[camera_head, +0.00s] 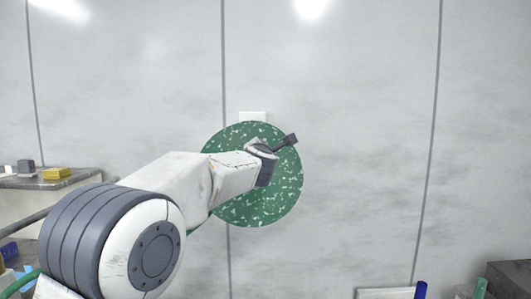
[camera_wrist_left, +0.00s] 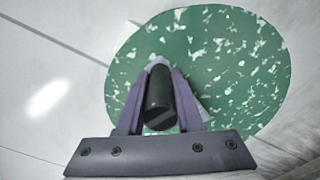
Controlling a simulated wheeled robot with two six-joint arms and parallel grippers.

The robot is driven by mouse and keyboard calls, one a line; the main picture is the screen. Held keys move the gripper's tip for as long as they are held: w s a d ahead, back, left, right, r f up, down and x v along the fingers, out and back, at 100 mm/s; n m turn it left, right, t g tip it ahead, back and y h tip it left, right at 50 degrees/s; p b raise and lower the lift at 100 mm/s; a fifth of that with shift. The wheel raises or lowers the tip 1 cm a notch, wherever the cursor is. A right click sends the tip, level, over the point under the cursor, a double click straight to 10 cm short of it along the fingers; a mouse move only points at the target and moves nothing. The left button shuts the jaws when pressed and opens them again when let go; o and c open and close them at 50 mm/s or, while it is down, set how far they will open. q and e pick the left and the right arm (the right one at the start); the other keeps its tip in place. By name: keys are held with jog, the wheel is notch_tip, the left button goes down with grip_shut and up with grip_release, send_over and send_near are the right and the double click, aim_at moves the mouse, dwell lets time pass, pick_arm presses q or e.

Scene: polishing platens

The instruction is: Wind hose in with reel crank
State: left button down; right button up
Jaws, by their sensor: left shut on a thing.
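The reel (camera_head: 245,205) is a round green disc with pale flecks, upright against the grey wall. It fills much of the left wrist view (camera_wrist_left: 235,80). My left gripper (camera_head: 268,166) is in front of the disc; in the left wrist view its two purple-grey fingers (camera_wrist_left: 160,85) are shut on the dark cylindrical crank handle (camera_wrist_left: 160,100), whose end faces the camera. The crank arm behind the handle is mostly hidden. A green hose-like curve (camera_head: 18,286) shows at the lower left, partly hidden by my arm. My right gripper is not in view.
A grey counter (camera_head: 50,182) at the left carries a yellow block (camera_head: 57,173) and a grey block (camera_head: 26,166). The wall right of the reel is clear.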

pick_arm(q)
jog(key=shift+a, duration=0.2)
jog(key=c, duration=0.6)
grip_release()
jog(key=shift+s, duration=0.15)
jog(key=s+b, duration=0.3)
jog(key=s, duration=0.7)
jog(key=shift+s, duration=0.1)
jog(key=shift+d, duration=0.1)
